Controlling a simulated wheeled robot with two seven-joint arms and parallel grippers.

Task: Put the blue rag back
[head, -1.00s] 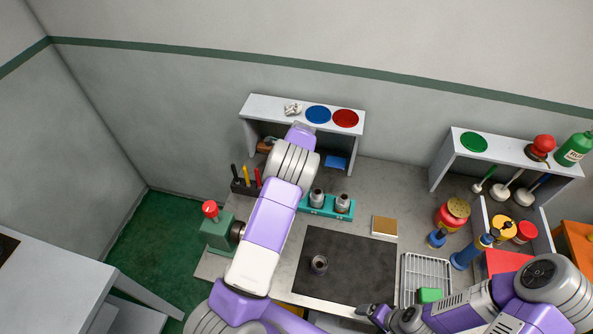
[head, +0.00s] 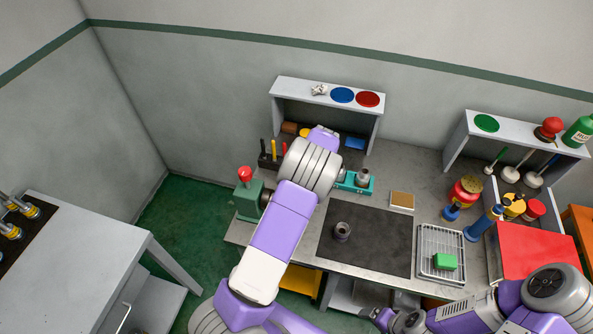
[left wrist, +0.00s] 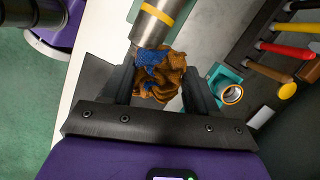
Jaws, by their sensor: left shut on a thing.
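In the left wrist view, my left gripper (left wrist: 160,88) is shut on a crumpled rag (left wrist: 162,80), blue at its upper left and brown over the rest. The rag is close against the end of a metal cylinder with a yellow band (left wrist: 155,12); I cannot tell whether they touch. In the head view my left arm hides this gripper and rag. A blue disc (head: 342,95) and a red disc (head: 368,100) are on the shelf top, with a crumpled white rag (head: 319,89) beside the blue one. My right gripper (head: 384,318) is low in the head view, its jaws unclear.
A green vise with a red knob (head: 245,175) stands at the bench's left end. Upright tools (head: 273,150) stand behind it. A dark mat (head: 375,240) carries a metal fitting, right of my left arm. A wire tray (head: 440,240) holds a green block.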

